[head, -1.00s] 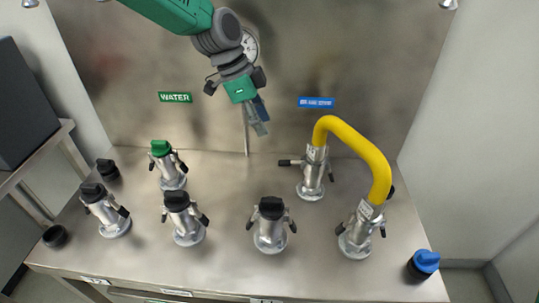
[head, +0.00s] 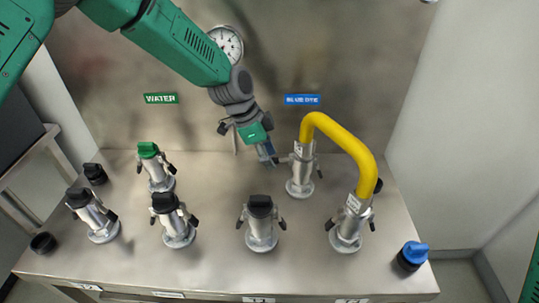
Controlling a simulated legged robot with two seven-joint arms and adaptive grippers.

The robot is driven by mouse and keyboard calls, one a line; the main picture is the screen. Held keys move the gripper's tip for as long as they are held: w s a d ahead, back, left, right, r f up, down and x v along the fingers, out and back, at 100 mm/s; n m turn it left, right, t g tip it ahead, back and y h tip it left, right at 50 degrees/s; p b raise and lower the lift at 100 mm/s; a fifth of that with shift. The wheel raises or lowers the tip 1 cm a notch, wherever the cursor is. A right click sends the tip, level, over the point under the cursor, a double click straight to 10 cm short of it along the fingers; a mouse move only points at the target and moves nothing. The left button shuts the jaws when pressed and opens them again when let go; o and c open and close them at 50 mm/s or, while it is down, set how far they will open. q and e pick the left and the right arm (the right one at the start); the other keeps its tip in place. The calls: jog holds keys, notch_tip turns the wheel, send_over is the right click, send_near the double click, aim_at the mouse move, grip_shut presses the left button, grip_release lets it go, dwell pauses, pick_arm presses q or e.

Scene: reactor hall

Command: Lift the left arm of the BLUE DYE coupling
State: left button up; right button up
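The BLUE DYE coupling (head: 301,172) is a silver fitting at the back of the bench, below the blue label (head: 302,100). One end of a yellow hose (head: 345,139) sits on it. Its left arm (head: 285,160) sticks out to the left, roughly level. Its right arm (head: 319,174) hangs down close to the body. My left gripper (head: 269,158) points down just left of the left arm's tip, very near it; contact cannot be made out. Its fingers show nearly edge-on, so their gap is unclear. My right gripper is out of view.
The yellow hose's other end sits on a front-right coupling (head: 347,228). A green-capped coupling (head: 157,172) stands below the WATER label (head: 161,98). Several black-capped couplings line the front. A blue cap (head: 411,256) lies at the right. A gauge (head: 226,43) is on the back wall.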

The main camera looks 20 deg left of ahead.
pick_arm(q)
grip_shut()
jog(key=shift+d+r+y+p, duration=0.1)
jog(key=shift+r+y+p, duration=0.45)
jog(key=shift+p, duration=0.45)
jog(key=shift+w+d+r+g+y+p, duration=0.1)
jog(key=shift+d+r+g+y+p, duration=0.15)
jog(key=shift+y+p, duration=0.5)
jog(key=shift+a+f, duration=0.1)
grip_release()
